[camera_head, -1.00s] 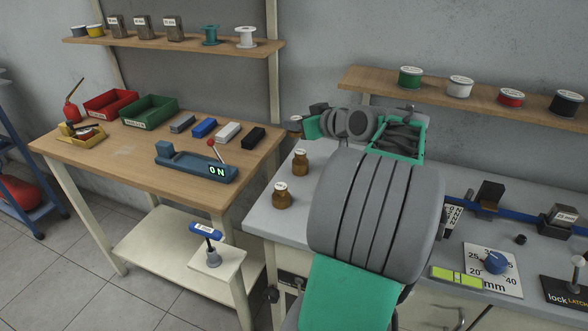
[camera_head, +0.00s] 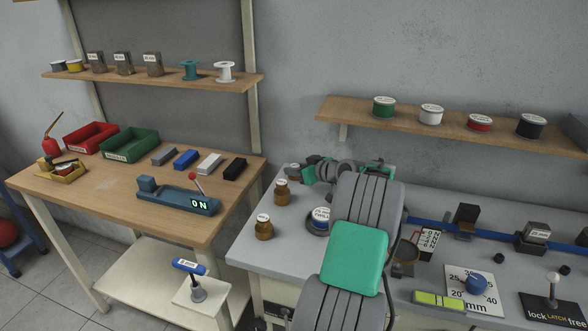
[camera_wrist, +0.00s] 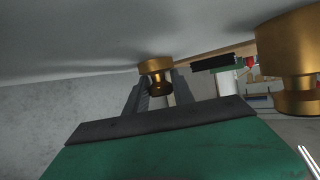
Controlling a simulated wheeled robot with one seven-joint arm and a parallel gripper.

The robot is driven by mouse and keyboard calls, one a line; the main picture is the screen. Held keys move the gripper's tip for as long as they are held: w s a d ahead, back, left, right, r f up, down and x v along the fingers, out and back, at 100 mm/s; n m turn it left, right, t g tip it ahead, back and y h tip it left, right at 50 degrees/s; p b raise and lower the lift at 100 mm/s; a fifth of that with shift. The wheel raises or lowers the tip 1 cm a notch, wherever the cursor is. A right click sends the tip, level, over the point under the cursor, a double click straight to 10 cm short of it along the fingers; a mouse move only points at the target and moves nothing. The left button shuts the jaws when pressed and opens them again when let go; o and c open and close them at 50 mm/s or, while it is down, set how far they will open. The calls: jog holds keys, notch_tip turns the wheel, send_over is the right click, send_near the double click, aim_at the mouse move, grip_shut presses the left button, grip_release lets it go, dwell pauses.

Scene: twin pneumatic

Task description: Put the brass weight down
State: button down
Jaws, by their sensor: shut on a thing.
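A brass weight (camera_wrist: 155,68) is between the fingers of my gripper (camera_wrist: 158,92) in the wrist view, which shows the scene upside down. The gripper is shut on it. The weight is upright, with its wide base at or very close to the grey bench top (camera_wrist: 80,35); I cannot tell if it touches. In the head view my gripper (camera_head: 304,172) is at the bench's far left, and the held weight (camera_head: 294,171) shows only partly. Two other brass weights stand on the bench, one nearer (camera_head: 264,229) and one farther (camera_head: 281,195). One large brass weight (camera_wrist: 290,65) shows close by in the wrist view.
A dark round dish with a white label (camera_head: 319,219) sits beside my arm. A blue rail (camera_head: 470,227) with blocks runs along the bench at right. A shelf with spools (camera_head: 450,125) hangs above. The wooden table (camera_head: 100,190) stands left, across a gap.

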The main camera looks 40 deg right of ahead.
jog(key=c, duration=1.1)
grip_release()
jog(key=shift+a, duration=0.1)
jog(key=shift+r, duration=0.15)
jog(key=b+v, duration=0.1)
jog(key=v, duration=1)
jog(key=shift+s, duration=0.25)
jog(key=shift+s+r, duration=0.1)
jog(key=shift+s, duration=0.15)
